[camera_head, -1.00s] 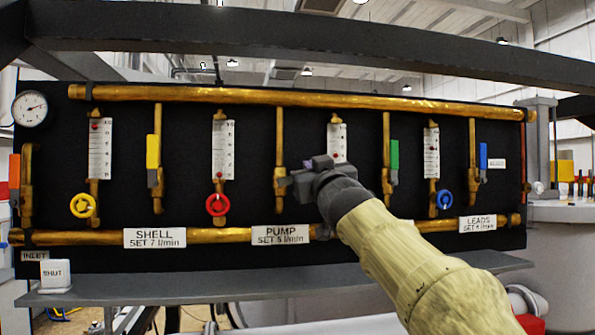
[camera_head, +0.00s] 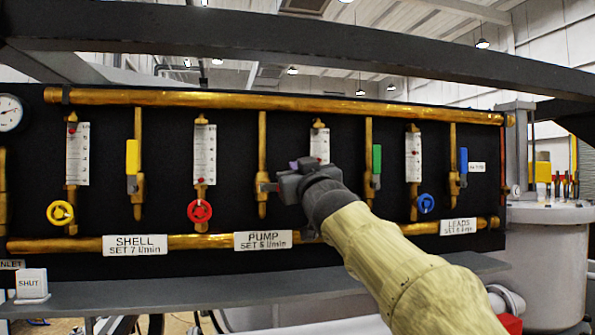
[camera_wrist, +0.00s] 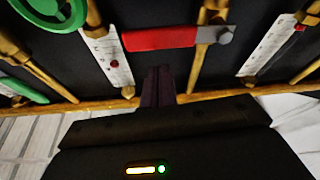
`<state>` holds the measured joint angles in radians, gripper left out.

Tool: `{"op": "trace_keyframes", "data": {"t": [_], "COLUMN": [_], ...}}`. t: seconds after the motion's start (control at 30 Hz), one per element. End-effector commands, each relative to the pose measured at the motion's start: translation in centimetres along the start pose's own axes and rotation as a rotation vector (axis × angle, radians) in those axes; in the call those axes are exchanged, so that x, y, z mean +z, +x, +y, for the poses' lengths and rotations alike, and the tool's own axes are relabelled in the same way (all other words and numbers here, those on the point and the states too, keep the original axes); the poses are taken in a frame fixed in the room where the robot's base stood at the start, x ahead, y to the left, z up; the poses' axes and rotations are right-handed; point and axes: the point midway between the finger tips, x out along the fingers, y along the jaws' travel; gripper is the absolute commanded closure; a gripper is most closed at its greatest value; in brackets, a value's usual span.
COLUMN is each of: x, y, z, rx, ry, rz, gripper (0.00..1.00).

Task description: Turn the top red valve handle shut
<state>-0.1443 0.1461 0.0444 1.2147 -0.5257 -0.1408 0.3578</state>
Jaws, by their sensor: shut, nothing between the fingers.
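The red valve handle (camera_wrist: 160,38) shows in the wrist view as a lever lying crosswise. Its grey nut (camera_wrist: 225,35) sits by the brass vertical pipe (camera_wrist: 195,72). In the head view only a small red bit beside the PUMP pipe (camera_head: 263,155) shows; my gripper hides the rest. My gripper (camera_head: 290,187) is in front of the panel, just right of that pipe. In the wrist view its fingers (camera_wrist: 158,75) are shut and empty, their tips just below the red handle in the picture. I cannot tell whether they touch it.
Yellow (camera_head: 132,157), green (camera_head: 377,160) and blue (camera_head: 463,160) levers stand upright on neighbouring pipes. A red round knob (camera_head: 199,211) is at lower left. A green handwheel (camera_wrist: 50,12) is near in the wrist view. A grey shelf (camera_head: 190,288) runs below; a dark beam (camera_head: 300,48) crosses above.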

Motion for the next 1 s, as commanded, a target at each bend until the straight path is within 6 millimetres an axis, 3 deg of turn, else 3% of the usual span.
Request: {"op": "trace_keyframes", "data": {"t": [0.27,0.8,1.0], "x": [-2.2,-1.6,-1.6], "y": [0.7,-7.5,-9.3], "z": [0.3,-0.2,-0.3], "rx": [-0.001,-0.001,-0.001], "ry": [0.0,-0.002,-0.001], "rz": [0.0,0.002,0.0], "gripper": [1.0,1.0,1.0]}}
